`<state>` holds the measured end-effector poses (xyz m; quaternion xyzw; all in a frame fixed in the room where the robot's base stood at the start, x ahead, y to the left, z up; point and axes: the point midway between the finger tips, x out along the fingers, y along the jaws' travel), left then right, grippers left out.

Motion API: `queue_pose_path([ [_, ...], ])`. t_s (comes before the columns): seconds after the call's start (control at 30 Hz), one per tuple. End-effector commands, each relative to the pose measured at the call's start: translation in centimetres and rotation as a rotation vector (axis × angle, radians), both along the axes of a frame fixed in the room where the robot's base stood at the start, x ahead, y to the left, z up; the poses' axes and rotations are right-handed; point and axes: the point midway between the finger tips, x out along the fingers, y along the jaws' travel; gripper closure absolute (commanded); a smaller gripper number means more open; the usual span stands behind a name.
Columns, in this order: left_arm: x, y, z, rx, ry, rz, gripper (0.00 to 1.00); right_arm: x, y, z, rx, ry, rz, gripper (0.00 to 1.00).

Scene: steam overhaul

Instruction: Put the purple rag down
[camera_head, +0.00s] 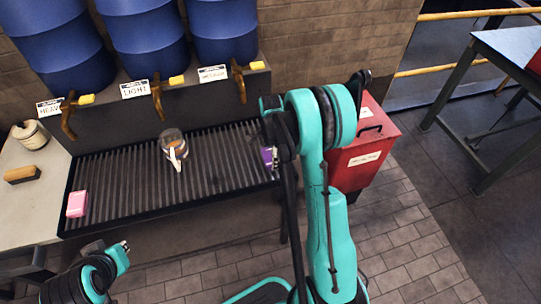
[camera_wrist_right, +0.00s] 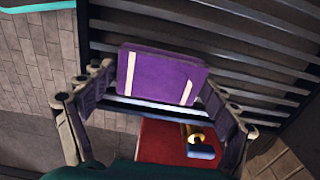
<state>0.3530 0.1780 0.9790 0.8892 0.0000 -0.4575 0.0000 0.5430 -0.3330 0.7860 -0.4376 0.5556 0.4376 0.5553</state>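The purple rag (camera_wrist_right: 160,77) is a folded block with white bands, between the two fingers of my right gripper (camera_wrist_right: 155,85) in the right wrist view. The fingers stand close against its two sides, and the gripper looks shut on it. In the head view a small part of the purple rag (camera_head: 268,157) shows at the right end of the slatted rack (camera_head: 225,160), with my right arm hiding the rest. I cannot tell whether the rag touches the rack. My left arm shows at the bottom left; its gripper's fingers (camera_head: 124,246) are too unclear to read.
Blue barrels (camera_head: 150,45) with taps stand behind. A red bin (camera_head: 365,150) stands right of the rack. A brush (camera_head: 22,174) lies on the left counter.

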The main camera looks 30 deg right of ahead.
Motion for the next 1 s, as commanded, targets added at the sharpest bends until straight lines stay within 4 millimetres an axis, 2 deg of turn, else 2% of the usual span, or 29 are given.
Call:
queue_pose_path([
  [0.33, 0.0, 0.0, 0.1, 0.000, 0.000, 0.000, 1.00, 0.0, 0.0, 0.1, 0.000, 0.000, 0.000, 0.00],
  [0.47, 0.0, 0.0, 0.6, 0.000, 0.000, 0.000, 1.00, 0.0, 0.0, 0.8, 0.000, 0.000, 0.000, 0.00],
  [0.57, 0.0, 0.0, 1.2, 0.000, 0.000, 0.000, 1.00, 0.0, 0.0, 2.4, 0.000, 0.000, 0.000, 0.00],
  [0.8, 0.0, 0.0, 3.2, 0.000, 0.000, 0.000, 1.00, 0.0, 0.0, 7.9, 0.000, 0.000, 0.000, 0.00],
  [1.0, 0.0, 0.0, 4.2, 0.000, 0.000, 0.000, 1.00, 0.0, 0.0, 11.2, 0.000, 0.000, 0.000, 0.00],
])
